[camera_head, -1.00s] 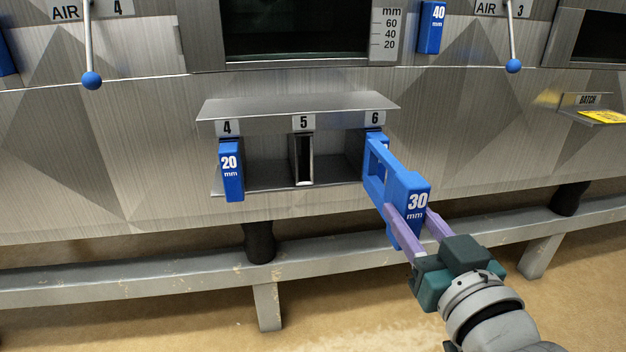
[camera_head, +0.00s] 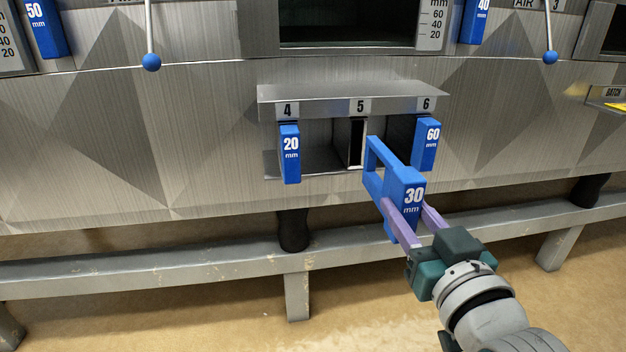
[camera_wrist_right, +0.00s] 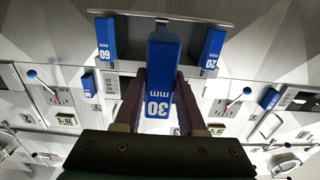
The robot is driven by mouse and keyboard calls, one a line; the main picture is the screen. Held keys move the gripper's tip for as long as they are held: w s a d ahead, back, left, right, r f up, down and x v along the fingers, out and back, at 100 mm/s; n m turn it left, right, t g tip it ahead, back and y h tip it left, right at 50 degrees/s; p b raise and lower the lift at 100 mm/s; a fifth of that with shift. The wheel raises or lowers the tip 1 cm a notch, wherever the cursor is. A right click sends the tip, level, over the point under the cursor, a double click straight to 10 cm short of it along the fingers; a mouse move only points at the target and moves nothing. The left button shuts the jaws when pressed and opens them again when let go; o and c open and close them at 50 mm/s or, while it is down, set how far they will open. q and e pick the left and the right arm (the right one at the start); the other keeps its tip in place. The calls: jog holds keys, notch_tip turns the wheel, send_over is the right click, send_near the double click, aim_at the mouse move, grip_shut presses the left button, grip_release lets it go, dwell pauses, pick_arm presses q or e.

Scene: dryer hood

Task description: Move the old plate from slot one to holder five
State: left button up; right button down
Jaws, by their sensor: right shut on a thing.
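The blue 30 mm plate (camera_head: 404,190) is held by my right gripper (camera_head: 412,220), whose purple fingers are shut on its labelled front block. Its open frame end points toward the rack, in front of and below the gap between holder five and holder six, apart from the rack as far as I can tell. Holder five (camera_head: 357,143) is an empty narrow upright slot under the label 5. In the right wrist view the plate (camera_wrist_right: 160,85) stands between the two fingers (camera_wrist_right: 158,100) and hides holder five. My left gripper is not in view.
A blue 20 mm plate (camera_head: 290,153) sits in holder four and a blue 60 mm plate (camera_head: 427,144) in holder six. A metal ledge (camera_head: 350,93) overhangs the holders. A grey beam (camera_head: 200,264) runs below. Blue-knobbed levers (camera_head: 151,62) hang above.

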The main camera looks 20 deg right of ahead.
aim_at(386, 183)
jog(key=shift+b+x, duration=0.9)
jog(key=shift+x, duration=1.4)
jog(key=shift+w+r, duration=0.1)
jog(key=shift+w, duration=0.05)
